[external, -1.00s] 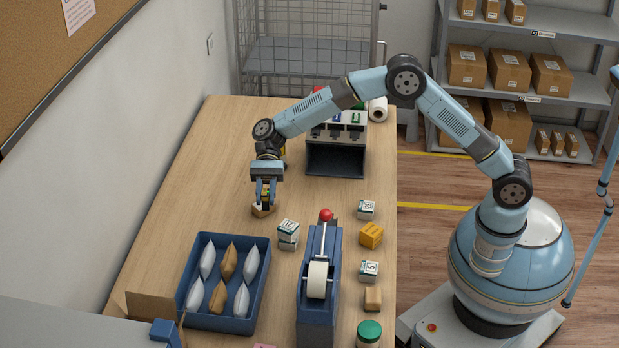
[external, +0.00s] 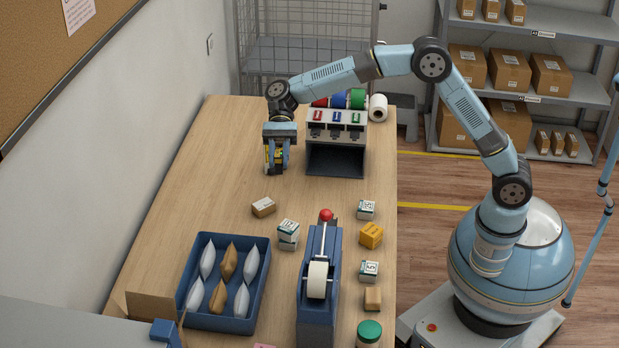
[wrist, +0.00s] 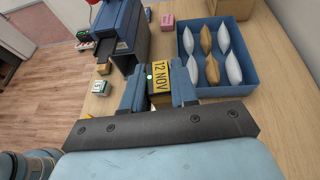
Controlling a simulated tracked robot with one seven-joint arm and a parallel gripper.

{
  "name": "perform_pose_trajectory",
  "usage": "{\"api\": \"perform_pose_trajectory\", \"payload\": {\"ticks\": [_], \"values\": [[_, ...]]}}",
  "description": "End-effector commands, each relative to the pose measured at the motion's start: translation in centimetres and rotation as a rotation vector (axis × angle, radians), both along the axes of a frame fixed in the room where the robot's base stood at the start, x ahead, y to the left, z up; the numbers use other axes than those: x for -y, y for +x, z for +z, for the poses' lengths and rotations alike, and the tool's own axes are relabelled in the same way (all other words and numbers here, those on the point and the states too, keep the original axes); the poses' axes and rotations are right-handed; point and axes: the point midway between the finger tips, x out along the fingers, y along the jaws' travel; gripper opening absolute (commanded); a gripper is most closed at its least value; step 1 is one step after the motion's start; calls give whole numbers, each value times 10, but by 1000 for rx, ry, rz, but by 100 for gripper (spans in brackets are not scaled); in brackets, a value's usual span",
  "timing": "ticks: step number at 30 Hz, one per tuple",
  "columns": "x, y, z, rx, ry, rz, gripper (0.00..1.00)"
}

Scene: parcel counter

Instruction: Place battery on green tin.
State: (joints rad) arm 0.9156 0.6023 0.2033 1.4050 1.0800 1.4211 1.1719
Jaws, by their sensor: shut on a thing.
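My gripper (external: 277,167) is shut on a yellow-and-dark block, which looks like the battery (wrist: 161,78). Its yellow face carries dark lettering like "12 NOV" in the wrist view. The external view shows it raised over the far left of the counter, left of the spool stand. The green tin (external: 369,333) appears as a pale round container with a green lid. It stands at the near right, beside the tape dispenser, cut by the lower picture edge. The battery is far from it. I cannot make out the tin in the wrist view.
The blue tape dispenser (external: 319,295) with a red knob stands left of the tin. The blue tray (external: 259,268) holds several pouches. Small boxes line the right edge, including a yellow one (external: 371,235). The spool stand (external: 336,162) is close.

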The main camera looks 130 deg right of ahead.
Motion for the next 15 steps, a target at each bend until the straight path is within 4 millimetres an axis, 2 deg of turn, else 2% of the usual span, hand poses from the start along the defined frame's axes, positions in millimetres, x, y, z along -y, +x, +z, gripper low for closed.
{"api": "perform_pose_trajectory", "payload": {"ticks": [3, 12, 15], "values": [[0, 0, 27, 3, -3, 1, 0], [-1, 1, 80, 2, -2, 2, 0], [-19, 7, 81, 0, 0, 3, 0]]}}
